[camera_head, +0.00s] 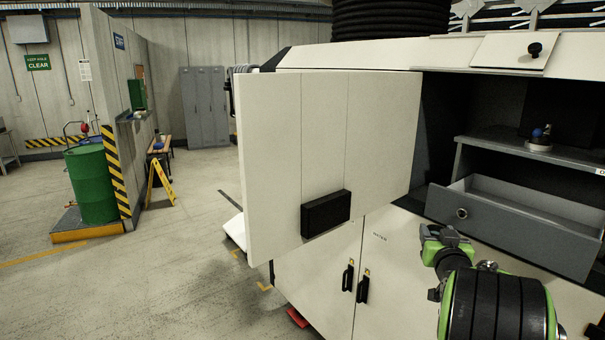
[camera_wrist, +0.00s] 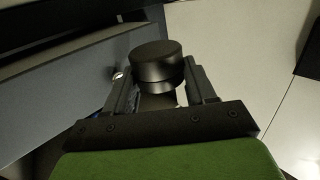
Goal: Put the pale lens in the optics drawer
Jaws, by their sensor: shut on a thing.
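My gripper (camera_head: 447,235) is in front of the cabinet, beside the left end of a grey drawer. In the wrist view my gripper (camera_wrist: 158,85) is shut on a black round piece (camera_wrist: 157,62) with a narrower, paler part below it. I cannot tell whether it is fixed to anything. The grey drawer (camera_head: 530,228) stands pulled out, with a round metal fitting on its front; its front also shows in the wrist view (camera_wrist: 60,90). A small pale round piece with a blue top (camera_head: 538,141) is on the shelf above; I cannot tell whether it is the lens.
A large cream door panel (camera_head: 350,130) with a black handle block stands open left of the drawer. Lower cabinet doors (camera_head: 345,270) with black handles are shut. The grey shelf (camera_head: 500,143) sits in the dark recess. Open floor (camera_head: 160,270) lies to the left.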

